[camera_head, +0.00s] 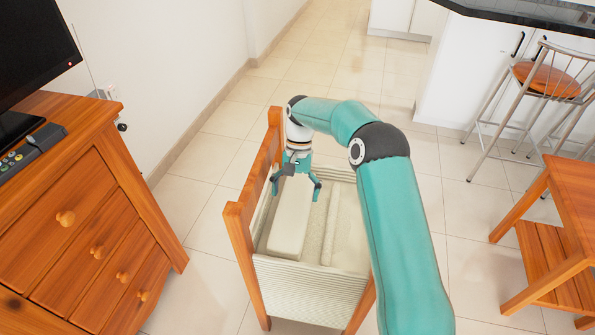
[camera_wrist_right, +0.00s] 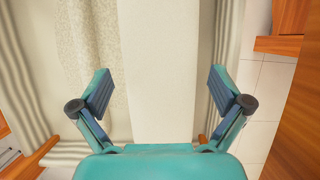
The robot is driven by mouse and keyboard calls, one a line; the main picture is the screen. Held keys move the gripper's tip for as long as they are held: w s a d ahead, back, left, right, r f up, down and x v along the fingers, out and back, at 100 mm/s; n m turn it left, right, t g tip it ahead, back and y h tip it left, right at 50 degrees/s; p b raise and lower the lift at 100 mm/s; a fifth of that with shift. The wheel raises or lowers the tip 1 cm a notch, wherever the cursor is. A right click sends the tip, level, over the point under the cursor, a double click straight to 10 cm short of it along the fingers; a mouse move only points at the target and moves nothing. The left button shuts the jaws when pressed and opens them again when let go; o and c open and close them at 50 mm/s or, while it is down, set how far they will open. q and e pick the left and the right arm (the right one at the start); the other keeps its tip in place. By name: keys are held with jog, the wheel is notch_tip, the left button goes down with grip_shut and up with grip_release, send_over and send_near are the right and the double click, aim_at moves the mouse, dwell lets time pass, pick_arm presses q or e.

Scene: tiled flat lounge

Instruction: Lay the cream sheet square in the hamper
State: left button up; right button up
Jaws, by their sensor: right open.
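The hamper (camera_head: 312,289) is a wooden frame with a ribbed cream fabric bin. A long, flat-topped cream block, which looks like the folded cream sheet (camera_head: 289,232), lies inside along its left side. My right gripper (camera_head: 296,186) is over the far end of this sheet, pointing down, with its fingers apart. In the right wrist view the sheet (camera_wrist_right: 160,40) runs between the two open fingers (camera_wrist_right: 160,78), with a gap on each side. Whether the sheet rests fully on the hamper floor is unclear. My right arm hides the hamper's far right part. My left gripper is out of view.
A wooden drawer chest (camera_head: 95,215) with a television and a remote stands close on the left. A wooden side table (camera_head: 556,255) and bar stools (camera_head: 545,80) stand at the right. Pale floor tiles (camera_head: 205,165) are clear around the hamper.

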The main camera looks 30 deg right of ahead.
jog(key=p+v, duration=0.1)
jog(key=v, duration=0.5)
jog(key=shift+w+d+r, duration=0.1)
jog(key=shift+w+r, duration=0.05)
jog(key=shift+r, duration=0.2)
